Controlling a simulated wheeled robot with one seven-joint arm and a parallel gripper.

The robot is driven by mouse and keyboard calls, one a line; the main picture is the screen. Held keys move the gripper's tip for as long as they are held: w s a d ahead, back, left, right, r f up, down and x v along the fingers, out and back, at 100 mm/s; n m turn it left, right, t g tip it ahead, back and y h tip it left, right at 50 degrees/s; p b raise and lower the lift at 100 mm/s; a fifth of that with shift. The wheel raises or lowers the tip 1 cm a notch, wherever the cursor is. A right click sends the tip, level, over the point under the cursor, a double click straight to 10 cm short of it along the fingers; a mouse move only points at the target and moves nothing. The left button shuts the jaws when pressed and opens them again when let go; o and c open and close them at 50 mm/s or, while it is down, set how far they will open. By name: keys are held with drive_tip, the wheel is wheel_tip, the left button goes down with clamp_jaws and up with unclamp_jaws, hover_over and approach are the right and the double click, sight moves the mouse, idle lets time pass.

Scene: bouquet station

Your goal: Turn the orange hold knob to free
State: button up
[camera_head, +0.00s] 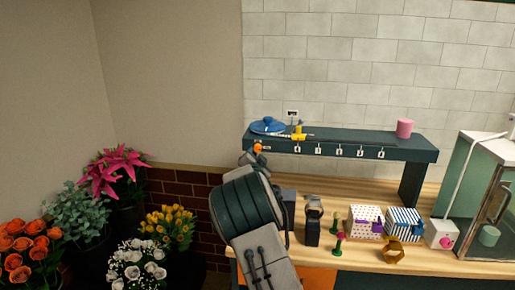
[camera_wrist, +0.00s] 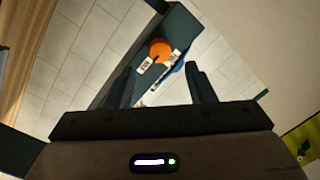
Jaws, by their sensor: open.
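The orange hold knob (camera_head: 257,148) sits on the front face of the dark shelf (camera_head: 405,148), near its left end. In the wrist view the orange knob (camera_wrist: 160,49) shows beyond the fingertips, with a small white label beside it. My gripper (camera_wrist: 162,80) is open, with its two dark fingers apart and nothing between them. The knob lies ahead of the gap and appears apart from both fingers. In the head view my arm covers the area below the knob, and the fingers are mostly hidden.
A blue object (camera_head: 267,126) and a yellow item (camera_head: 298,133) lie on the shelf above the knob, with a pink cylinder (camera_head: 404,128) at right. Gift boxes (camera_head: 367,222) and a glass cabinet (camera_head: 480,190) stand on the counter. Flowers (camera_head: 170,226) stand at left.

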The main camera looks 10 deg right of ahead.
sight(258, 149)
drive_tip(key=shift+p+x, duration=0.95)
drive_tip(key=shift+x, duration=1.75)
drive_tip(key=c, duration=1)
